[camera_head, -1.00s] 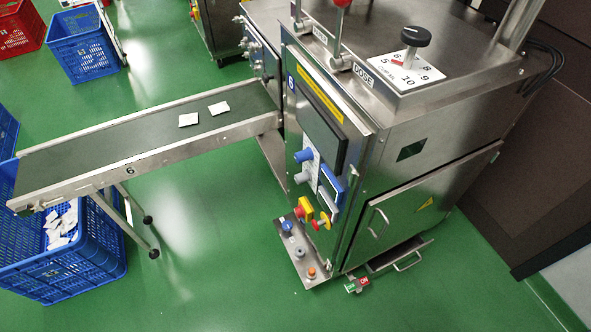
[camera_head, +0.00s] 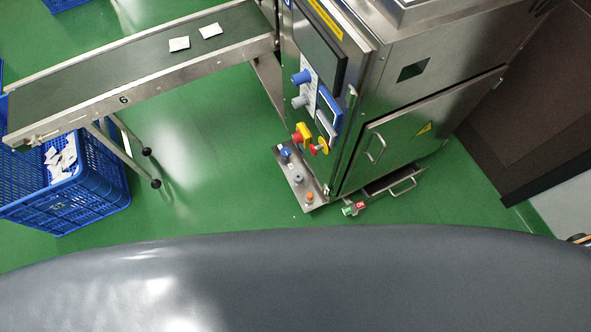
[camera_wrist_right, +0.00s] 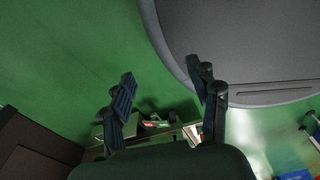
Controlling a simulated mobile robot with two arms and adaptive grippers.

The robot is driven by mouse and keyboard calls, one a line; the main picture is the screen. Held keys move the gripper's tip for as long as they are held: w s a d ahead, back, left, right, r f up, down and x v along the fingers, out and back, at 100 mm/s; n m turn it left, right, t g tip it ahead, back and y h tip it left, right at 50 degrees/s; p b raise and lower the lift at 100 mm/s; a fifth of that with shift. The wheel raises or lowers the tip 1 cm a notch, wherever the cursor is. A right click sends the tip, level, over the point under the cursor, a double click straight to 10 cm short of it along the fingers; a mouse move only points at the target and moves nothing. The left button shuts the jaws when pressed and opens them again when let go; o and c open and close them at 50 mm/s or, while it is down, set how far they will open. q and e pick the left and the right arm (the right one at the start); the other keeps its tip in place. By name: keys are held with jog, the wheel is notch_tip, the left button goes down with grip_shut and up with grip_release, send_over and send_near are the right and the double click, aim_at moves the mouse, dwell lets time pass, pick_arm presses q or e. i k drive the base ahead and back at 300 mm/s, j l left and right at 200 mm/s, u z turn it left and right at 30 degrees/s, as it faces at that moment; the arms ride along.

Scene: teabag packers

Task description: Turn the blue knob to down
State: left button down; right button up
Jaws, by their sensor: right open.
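The steel machine (camera_head: 440,80) stands in the upper middle of the head view. A blue knob (camera_head: 301,77) sticks out of its front panel, above a grey knob (camera_head: 300,101). A second blue knob (camera_head: 285,152) sits on the low steel plate (camera_head: 312,188) at the machine's foot. I cannot tell clearly which way either blue knob points. My right gripper (camera_wrist_right: 166,98) is open and empty in the right wrist view, over green floor, with no blue knob between its fingers. My left gripper is not in view.
A conveyor (camera_head: 100,82) with two white packets runs left from the machine. A blue crate (camera_head: 95,200) holding packets stands under its end. An open drawer handle (camera_head: 404,187) juts out low on the machine.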

aim_at(286, 153)
jog(key=i+j+z, duration=0.1)
jog(key=j+z, duration=0.2)
jog(key=j, duration=1.4)
jog(key=k+j+z, duration=0.1)
jog(key=j+z, duration=0.2)
jog(key=j, duration=1.4)
